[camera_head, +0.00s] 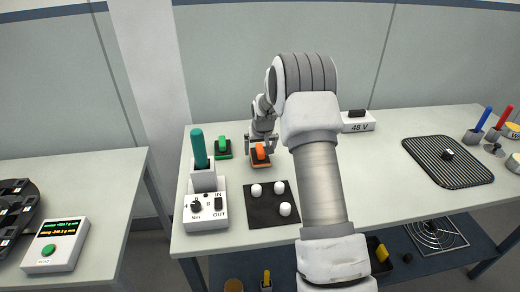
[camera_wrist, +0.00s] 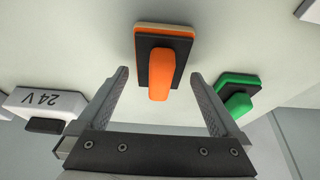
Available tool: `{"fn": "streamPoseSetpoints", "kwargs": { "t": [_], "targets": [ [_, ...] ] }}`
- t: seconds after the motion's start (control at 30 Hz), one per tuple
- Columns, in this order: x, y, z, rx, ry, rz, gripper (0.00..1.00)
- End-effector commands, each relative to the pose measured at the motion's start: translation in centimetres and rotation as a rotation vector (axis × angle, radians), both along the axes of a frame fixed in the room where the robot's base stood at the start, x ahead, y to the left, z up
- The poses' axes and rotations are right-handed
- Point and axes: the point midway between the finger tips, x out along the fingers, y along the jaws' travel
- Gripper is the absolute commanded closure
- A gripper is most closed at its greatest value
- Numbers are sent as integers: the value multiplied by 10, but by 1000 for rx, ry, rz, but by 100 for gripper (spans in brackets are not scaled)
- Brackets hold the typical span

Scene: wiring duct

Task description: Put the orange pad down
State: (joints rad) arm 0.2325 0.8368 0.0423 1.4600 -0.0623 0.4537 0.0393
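The orange pad (camera_head: 260,155) lies on the long table, just in front of and below my gripper (camera_head: 262,139). It has an orange rim, a dark plate and an upright orange handle. In the wrist view the orange pad (camera_wrist: 158,75) is ahead of my gripper (camera_wrist: 159,76), with its handle in the gap between the two fingers. The fingers are spread wide, with clear space on both sides of the handle, and touch nothing that I can see. The pad appears to rest on the table top.
A green pad (camera_head: 223,148) lies left of the orange one; it also shows in the wrist view (camera_wrist: 238,95). A dark mat (camera_head: 262,211) with white knobs and a switch box (camera_head: 206,212) stand in front.

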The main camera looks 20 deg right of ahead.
Motion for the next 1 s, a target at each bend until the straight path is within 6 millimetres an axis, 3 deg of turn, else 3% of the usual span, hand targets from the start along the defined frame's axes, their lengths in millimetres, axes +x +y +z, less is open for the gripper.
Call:
{"fn": "streamPoseSetpoints", "kwargs": {
  "t": [0.27,0.47,1.0],
  "targets": [
    [-2,0,2,0,-2,0,0],
    [-15,4,32,-1,-5,0,0],
    [-59,14,136,-1,-3,1,0]
  ]
}}
